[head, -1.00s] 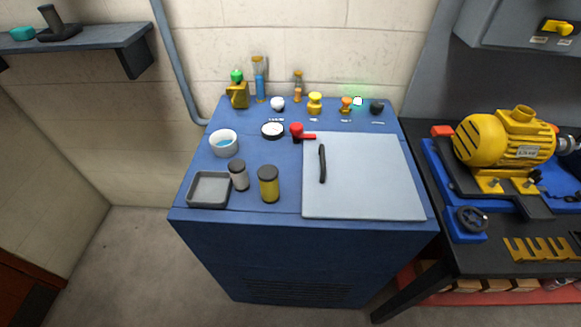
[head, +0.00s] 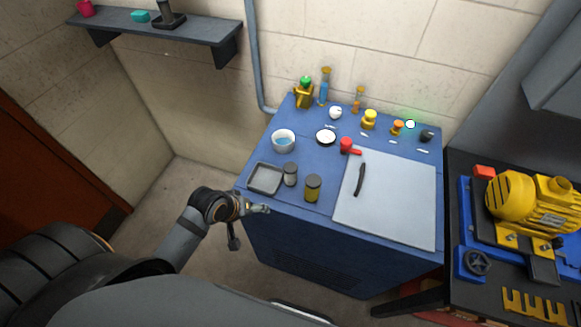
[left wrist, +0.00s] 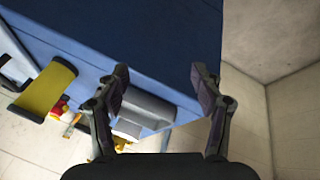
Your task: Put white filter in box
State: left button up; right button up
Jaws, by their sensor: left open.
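The white filter (head: 290,174), a short pale cylinder with a dark cap, stands upright on the blue cabinet in the head view. It is just right of a shallow grey open box (head: 254,188). My left gripper (head: 262,208) is in front of the cabinet's near left edge, below the box in the picture and apart from the filter. In the left wrist view its two fingers (left wrist: 160,82) are spread and empty. The grey box (left wrist: 148,108) shows beyond them there; I cannot make out the white filter in that view. My right gripper is not in view.
A yellow filter (head: 313,188) stands right of the white one; it lies at left in the left wrist view (left wrist: 45,88).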

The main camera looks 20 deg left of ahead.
aim_at(286, 168)
pick_arm(q)
jog(key=w+r+n+h, duration=0.1)
jog(key=n, duration=0.1)
jog(key=w+d+r+n+h, duration=0.1)
jog(key=n, duration=0.2)
jog(key=w+r+n+t+h, duration=0.1)
jog(key=w+n, duration=0.1)
jog(key=n, duration=0.1)
jog(key=shift+d+r+p, duration=0.1)
jog(key=shift+d+p, duration=0.15)
jog(key=shift+p, duration=0.05)
jog(key=w+a+r+n+t+h, duration=0.1)
jog(key=w+r+n+h, duration=0.2)
jog(key=n, duration=0.4)
jog(key=w+r+n+t, duration=0.1)
jog(key=w+r+n, duration=0.1)
jog(key=r+n, duration=0.35)
jog(key=shift+n, duration=0.65)
jog(key=shift+s+f+p+x, duration=0.1)
jog(key=shift+s+p+x, duration=0.05)
jog(key=shift+x, duration=2.65)
jog(key=shift+s+f+p+x, duration=0.1)
jog(key=shift+s+p+x, duration=0.1)
jog(key=shift+x, duration=2.55)
jog(key=shift+c, duration=0.9)
grip_shut()
